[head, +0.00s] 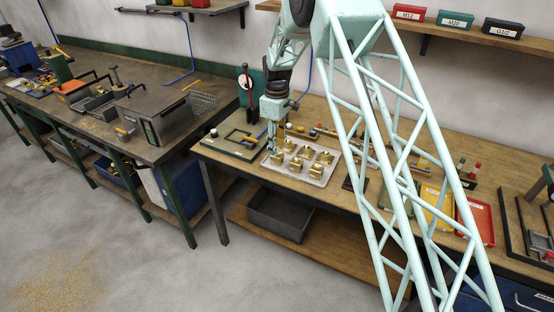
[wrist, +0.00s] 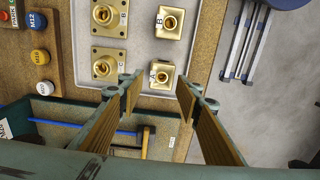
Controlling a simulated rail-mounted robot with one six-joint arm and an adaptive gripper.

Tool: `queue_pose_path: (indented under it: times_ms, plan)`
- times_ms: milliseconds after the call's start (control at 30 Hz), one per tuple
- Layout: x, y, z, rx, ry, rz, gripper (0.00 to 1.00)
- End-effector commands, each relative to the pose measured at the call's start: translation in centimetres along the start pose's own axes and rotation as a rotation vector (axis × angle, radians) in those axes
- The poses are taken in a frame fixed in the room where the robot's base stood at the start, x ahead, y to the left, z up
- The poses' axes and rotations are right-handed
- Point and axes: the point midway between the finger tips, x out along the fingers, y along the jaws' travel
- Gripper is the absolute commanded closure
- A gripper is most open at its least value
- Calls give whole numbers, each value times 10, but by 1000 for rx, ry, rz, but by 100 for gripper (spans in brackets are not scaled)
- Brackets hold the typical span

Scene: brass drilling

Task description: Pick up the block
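Several brass blocks (head: 308,171) with round holes sit on a pale tray (head: 319,182) on the wooden bench. In the wrist view, a brass block labelled A (wrist: 162,75) lies near the tray's edge (wrist: 152,93), with a block labelled B (wrist: 170,21) farther up. Two wider brass flanged pieces (wrist: 107,63) are at the left. My gripper (wrist: 160,92) is open and empty, its fingers on either side of block A in the picture and nearer the camera. I cannot tell its height above the block. In the head view, my gripper (head: 275,147) is over the tray's left end.
Coloured caps (wrist: 40,55) stand at the left. Yellow (head: 437,203) and red (head: 476,220) trays are farther right on the bench.

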Motion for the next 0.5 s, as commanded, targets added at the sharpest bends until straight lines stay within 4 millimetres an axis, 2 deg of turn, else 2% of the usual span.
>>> queue_pose_path:
  times_ms: [133, 500]
  plan:
    - [6, 0, 0, 0, 0, 0, 68]
    - [7, 0, 0, 0, 0, 0, 68]
